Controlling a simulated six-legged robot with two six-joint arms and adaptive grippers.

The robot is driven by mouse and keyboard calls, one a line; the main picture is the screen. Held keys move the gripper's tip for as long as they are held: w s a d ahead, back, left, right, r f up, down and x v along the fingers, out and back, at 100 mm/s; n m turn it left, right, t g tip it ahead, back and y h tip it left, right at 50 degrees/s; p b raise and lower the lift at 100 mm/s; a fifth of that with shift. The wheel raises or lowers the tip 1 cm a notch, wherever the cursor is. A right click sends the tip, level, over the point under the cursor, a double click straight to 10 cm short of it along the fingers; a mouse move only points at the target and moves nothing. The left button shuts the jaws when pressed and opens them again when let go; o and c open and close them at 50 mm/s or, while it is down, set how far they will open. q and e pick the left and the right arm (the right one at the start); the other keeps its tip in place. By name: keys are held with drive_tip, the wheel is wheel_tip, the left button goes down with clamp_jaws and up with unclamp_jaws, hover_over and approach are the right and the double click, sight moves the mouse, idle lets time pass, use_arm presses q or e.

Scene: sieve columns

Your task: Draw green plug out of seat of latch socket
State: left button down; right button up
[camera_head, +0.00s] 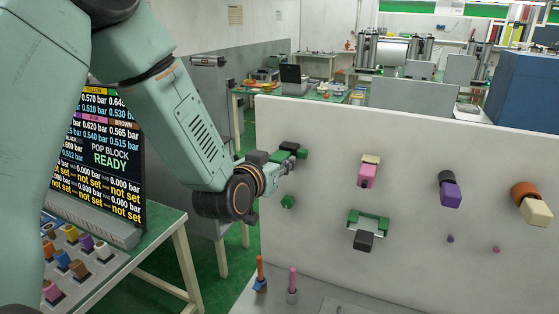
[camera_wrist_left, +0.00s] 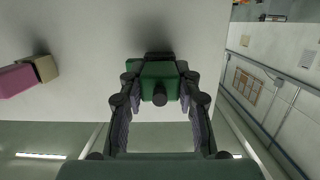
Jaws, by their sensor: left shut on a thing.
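In the head view my left gripper (camera_head: 286,165) reaches the panel's left part, at a dark green and black piece (camera_head: 291,149). My gripper covers part of it. I cannot tell how deep the plug sits in its seat. My right gripper is not in view.
On the white panel (camera_head: 330,130) are a pink block (camera_head: 367,175), a purple block (camera_head: 450,194), a cream block (camera_head: 535,211), a green bracket with a dark block (camera_head: 364,240), and a small green knob (camera_head: 288,202). Orange and pink pegs (camera_head: 292,281) stand below.

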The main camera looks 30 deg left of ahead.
use_arm(q)
drive_tip(key=shift+s+d+p, duration=0.15)
drive_tip(key=shift+s+p, duration=0.2)
drive_tip(key=shift+s, duration=2.15)
drive_tip(key=shift+w+f, duration=0.1)
drive_tip(key=shift+f, duration=0.05)
